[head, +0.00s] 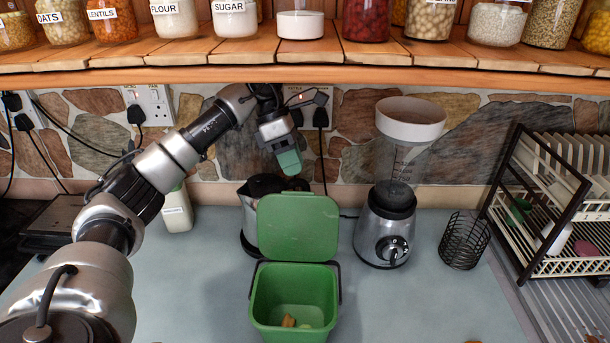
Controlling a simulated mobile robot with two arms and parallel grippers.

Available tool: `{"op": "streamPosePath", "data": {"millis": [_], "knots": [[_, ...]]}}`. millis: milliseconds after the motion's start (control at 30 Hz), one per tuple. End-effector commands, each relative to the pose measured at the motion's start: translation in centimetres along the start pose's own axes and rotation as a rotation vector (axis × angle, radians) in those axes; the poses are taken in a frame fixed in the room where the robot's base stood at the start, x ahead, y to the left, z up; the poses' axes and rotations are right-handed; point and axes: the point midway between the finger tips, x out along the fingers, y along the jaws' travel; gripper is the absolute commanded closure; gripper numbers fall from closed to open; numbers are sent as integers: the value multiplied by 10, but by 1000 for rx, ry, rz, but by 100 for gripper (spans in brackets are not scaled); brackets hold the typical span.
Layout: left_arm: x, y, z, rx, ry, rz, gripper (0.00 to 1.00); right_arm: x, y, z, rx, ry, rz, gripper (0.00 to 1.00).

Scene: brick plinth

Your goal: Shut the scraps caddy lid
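The green scraps caddy (262,309) stands on the worktop in the lower middle of the head view. Its lid (298,226) is up, standing open at the back of the caddy. A few food scraps (289,321) lie in the bottom. My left arm reaches in from the left, and my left gripper (290,163) shows in front of the back wall, above the lid in the picture and apart from it. Its green-tipped fingers overlap from this angle, so I cannot tell whether they are open. My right gripper is not in view.
A kettle (249,222) stands behind the lid, partly hidden. A blender (388,225) stands to the right, with a wire holder (464,241) and dish rack (562,208) beyond. A wooden shelf (345,53) with jars runs above. Worktop left of the caddy is mostly clear.

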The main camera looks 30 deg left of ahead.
Motion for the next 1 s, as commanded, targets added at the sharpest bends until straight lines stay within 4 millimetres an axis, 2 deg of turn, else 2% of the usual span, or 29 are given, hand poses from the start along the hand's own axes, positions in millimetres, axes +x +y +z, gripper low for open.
{"op": "streamPosePath", "data": {"millis": [100, 300, 667, 900, 1000], "knots": [[18, -1, 1, -1, 3, -3, 67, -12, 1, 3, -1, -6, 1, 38], [43, -1, 1, 0, 0, -3, 67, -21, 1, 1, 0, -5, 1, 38], [51, 0, 1, 1, -2, -1, 67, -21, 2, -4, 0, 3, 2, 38], [51, 0, 1, 0, -2, -1, 100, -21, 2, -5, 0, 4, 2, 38], [51, 0, 1, 0, -2, -1, 100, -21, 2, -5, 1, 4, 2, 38]]}}
